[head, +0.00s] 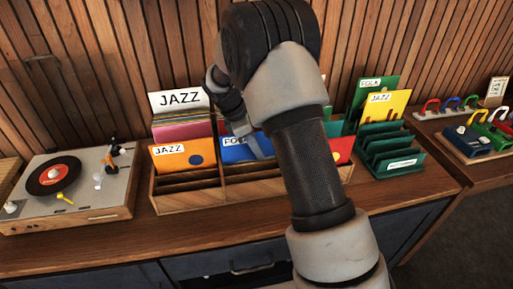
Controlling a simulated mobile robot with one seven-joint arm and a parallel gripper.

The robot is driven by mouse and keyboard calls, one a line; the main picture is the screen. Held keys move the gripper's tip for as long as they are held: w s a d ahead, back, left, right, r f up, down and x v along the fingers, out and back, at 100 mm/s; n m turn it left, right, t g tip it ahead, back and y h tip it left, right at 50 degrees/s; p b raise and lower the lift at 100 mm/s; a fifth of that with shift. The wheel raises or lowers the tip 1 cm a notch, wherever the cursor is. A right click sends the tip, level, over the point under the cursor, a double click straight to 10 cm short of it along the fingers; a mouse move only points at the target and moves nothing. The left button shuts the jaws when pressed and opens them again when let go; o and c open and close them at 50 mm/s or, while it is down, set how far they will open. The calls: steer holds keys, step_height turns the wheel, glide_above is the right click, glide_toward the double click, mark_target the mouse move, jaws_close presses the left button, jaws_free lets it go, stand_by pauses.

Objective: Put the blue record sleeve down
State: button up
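The blue record sleeve (234,153) stands in the front middle of the wooden record crate (190,199). Its white label is partly covered and seems to read FOLK. My gripper (254,145) is over the top right of the blue sleeve, pointing down. My arm hides much of the gripper and the right part of the crate. I cannot tell whether the fingers are closed on the sleeve or whether its bottom touches the crate floor.
In the crate, an orange JAZZ sleeve (181,160) stands left and a red sleeve (340,149) right. A turntable (97,212) stands left. A green rack (392,158) with yellow and green sleeves stands right. Wood slats rise behind. The counter front is clear.

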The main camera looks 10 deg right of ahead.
steer(key=p+v, duration=0.1)
steer(key=v, duration=1.2)
steer(key=shift+d+r+p, duration=0.1)
steer(key=shift+d+p, duration=0.1)
steer(key=shift+p, duration=0.15)
steer(key=s+d+r+m+t+y, duration=0.2)
steer(key=s+r+m, duration=0.4)
steer(key=s, duration=0.4)
steer(key=s+d+r+m+t+y, duration=0.1)
steer(key=s+d+r+m, duration=0.1)
steer(key=s+r+m, duration=0.6)
steer(key=s+f+m+t+y, duration=0.1)
steer(key=s+f+m+t, duration=0.1)
steer(key=s, duration=1)
steer(key=shift+d+f+m+t, duration=0.3)
steer(key=shift+f+m, duration=0.35)
steer(key=shift+m, duration=0.35)
steer(key=shift+r, duration=0.1)
